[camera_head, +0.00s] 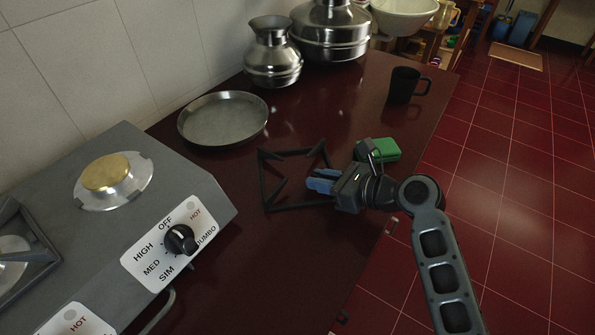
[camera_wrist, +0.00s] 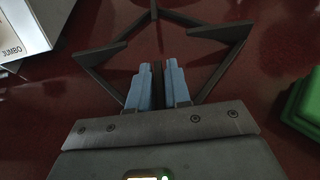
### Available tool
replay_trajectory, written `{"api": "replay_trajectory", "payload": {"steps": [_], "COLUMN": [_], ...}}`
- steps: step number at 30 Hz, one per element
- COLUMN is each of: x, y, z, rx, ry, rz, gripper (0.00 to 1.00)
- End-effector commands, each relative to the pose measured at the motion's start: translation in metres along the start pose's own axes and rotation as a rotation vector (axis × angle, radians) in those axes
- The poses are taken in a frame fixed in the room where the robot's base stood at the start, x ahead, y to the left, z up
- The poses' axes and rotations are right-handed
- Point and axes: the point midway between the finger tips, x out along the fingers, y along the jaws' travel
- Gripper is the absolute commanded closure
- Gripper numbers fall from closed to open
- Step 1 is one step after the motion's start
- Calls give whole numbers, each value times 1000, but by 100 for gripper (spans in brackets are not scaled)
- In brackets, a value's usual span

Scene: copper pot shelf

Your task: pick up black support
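The black support (camera_head: 265,180) is an open four-sided frame with short inward prongs. It lies on the dark red counter, in front of the metal plate; it also fills the upper middle of the wrist view (camera_wrist: 205,32). My gripper (camera_head: 318,182) is at the support's right side, low over the counter. In the wrist view, its two blue fingers (camera_wrist: 158,82) are close together, with a dark bar of the support between them filling the narrow gap. The near part of the support is hidden by my gripper.
A green block (camera_head: 385,149) lies just right of the support, close to my gripper. A black mug (camera_head: 405,86), a metal plate (camera_head: 224,118) and metal pots (camera_head: 273,55) stand behind. The grey stove (camera_head: 180,190) is at left. The counter edge is near on the right.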

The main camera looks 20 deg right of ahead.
Motion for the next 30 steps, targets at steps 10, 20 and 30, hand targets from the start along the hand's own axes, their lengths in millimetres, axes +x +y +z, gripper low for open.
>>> {"api": "replay_trajectory", "payload": {"steps": [10,20,30], "x": [0,0,-7], "y": [0,0,0], "z": [0,1,17], "rx": [0,0,-3], "ry": [0,-2,-4], "rz": [0,-1,-1], "gripper": [100,100,100]}}
